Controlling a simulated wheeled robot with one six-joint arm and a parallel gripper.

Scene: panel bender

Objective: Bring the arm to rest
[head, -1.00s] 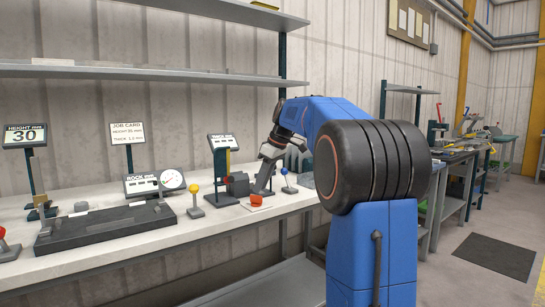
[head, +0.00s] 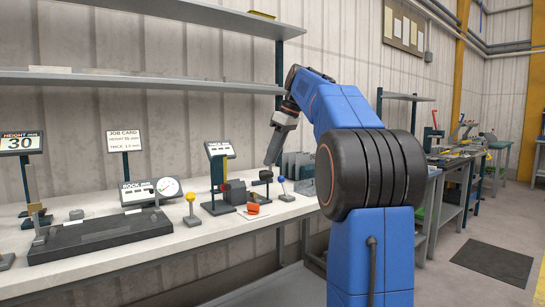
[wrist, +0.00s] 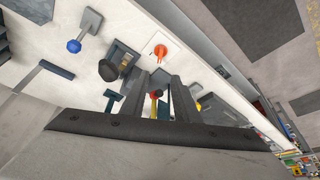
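My gripper (head: 270,160) is raised above the right part of the bench, pointing down with its fingers toward the bench top. In the wrist view my gripper (wrist: 158,78) shows two grey fingers with a gap between them and nothing held. A red and yellow part shows in the background through the gap. Below it in the head view are a black knob (head: 265,175), a blue-balled lever (head: 282,180) and an orange-red piece (head: 253,208). The wrist view also shows the black knob (wrist: 109,70), the blue-balled lever (wrist: 74,46) and the orange-red piece (wrist: 160,50).
A shelf (head: 130,82) runs along the wall, its right post (head: 279,65) close behind my gripper. A sign panel (head: 219,150) and a yellow-balled lever (head: 191,198) stand left of my gripper. The dark bender bed (head: 100,235) lies further left. Open floor is on the right.

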